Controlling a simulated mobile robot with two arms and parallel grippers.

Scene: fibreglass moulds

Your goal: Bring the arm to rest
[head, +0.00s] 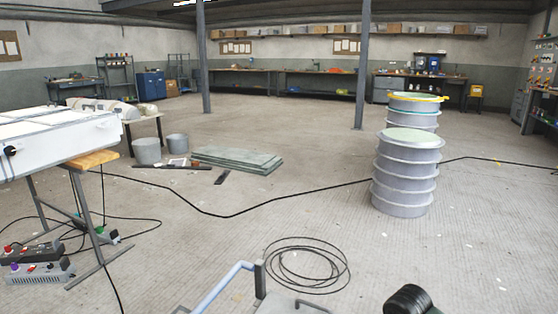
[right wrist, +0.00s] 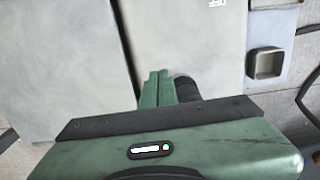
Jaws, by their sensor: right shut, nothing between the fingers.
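My right gripper (right wrist: 157,78) shows in the right wrist view, with its two green fingers side by side and closed with nothing between them. Beyond the fingers are pale grey panels (right wrist: 190,35) split by a dark seam. A black rounded part (right wrist: 187,88) sits just right of the fingers; I cannot tell whether they touch. In the head view neither gripper shows. My left gripper is in no frame.
A black cable coil (head: 307,265) lies on the floor in front. A white box-like unit (head: 60,140) on a stand is at left, with flat sheets (head: 238,158) behind. The middle floor is mostly open.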

